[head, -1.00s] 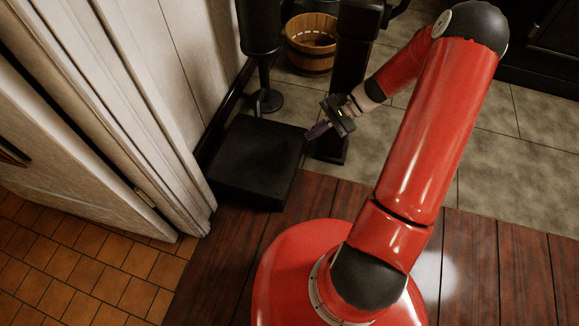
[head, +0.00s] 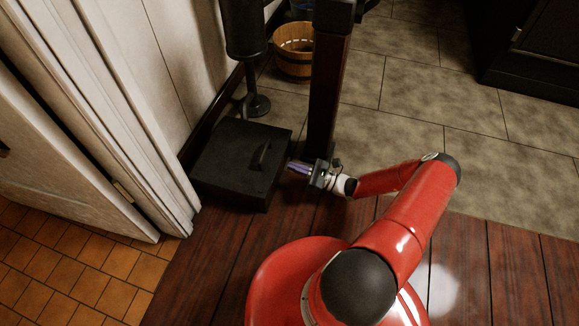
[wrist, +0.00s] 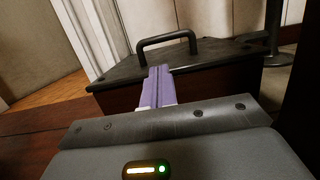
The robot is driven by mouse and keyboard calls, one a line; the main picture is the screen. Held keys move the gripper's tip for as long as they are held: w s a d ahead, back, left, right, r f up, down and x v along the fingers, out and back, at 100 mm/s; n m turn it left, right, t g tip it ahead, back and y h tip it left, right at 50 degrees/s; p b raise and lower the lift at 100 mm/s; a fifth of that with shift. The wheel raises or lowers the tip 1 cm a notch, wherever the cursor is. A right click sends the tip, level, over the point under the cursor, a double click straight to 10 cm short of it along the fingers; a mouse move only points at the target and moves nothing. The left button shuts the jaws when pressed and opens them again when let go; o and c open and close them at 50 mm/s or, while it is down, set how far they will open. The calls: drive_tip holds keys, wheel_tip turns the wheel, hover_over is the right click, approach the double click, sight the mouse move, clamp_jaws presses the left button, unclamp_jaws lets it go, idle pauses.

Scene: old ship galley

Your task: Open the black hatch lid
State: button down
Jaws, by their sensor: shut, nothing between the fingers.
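The black hatch lid (head: 222,157) lies flat and closed on a low dark box by the wall, left of centre in the head view. A black bar handle (head: 262,152) stands up from it near its right side. In the wrist view the lid (wrist: 215,52) is just ahead, with the handle (wrist: 166,41) rising from its top. My gripper (head: 291,166) is at the right side of the box, low and pointing left towards it. Its purple fingers (wrist: 158,72) are shut together and empty, in front of the lid's near edge in the wrist view. Whether they touch the edge I cannot tell.
A dark post (head: 328,85) stands close beside my gripper. A black stand (head: 257,104) is behind the box, and a wooden bucket (head: 293,50) is further back. A white door frame (head: 125,120) is at left. Tiled floor (head: 420,100) to the right is open.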

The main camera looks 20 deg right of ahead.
sight(274, 163)
drive_tip(key=x, duration=0.8)
drive_tip(key=shift+r, duration=0.15)
